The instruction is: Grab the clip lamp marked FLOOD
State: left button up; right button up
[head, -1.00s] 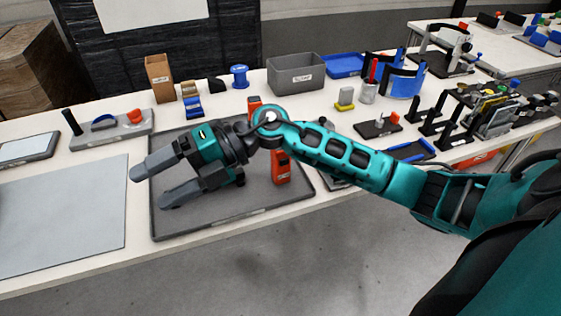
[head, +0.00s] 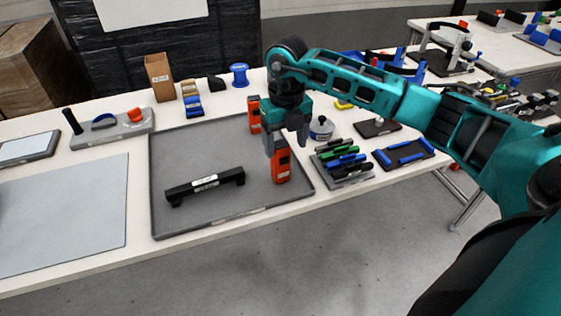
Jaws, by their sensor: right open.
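Two orange blocks with pale labels stand on the grey tray (head: 215,140), and their labels are too small to read. One orange block (head: 281,168) is near the tray's right side and the other orange block (head: 254,122) is at its back. A black handle-shaped bar (head: 190,190) with a label lies at the front left of the tray. I cannot tell which of these is the FLOOD clip lamp. My right gripper (head: 286,142) points down, open, at the nearer orange block and overlaps its top in the picture; contact cannot be told. My left gripper is not in view.
Right of the tray are a holder with several coloured pens (head: 344,163), a round white-and-dark pot (head: 321,129) and a blue-edged black tray (head: 404,153). A flat grey mat (head: 65,215) lies to the left. Small holders line the back of the table.

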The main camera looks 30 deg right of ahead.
aim_at(280, 159)
jog(key=f, duration=0.4)
jog(key=w+f, duration=0.1)
jog(key=f, duration=0.1)
jog(key=shift+a+f, duration=0.15)
jog(key=shift+a, duration=0.2)
jog(key=shift+c, duration=0.2)
jog(key=c, duration=1.1)
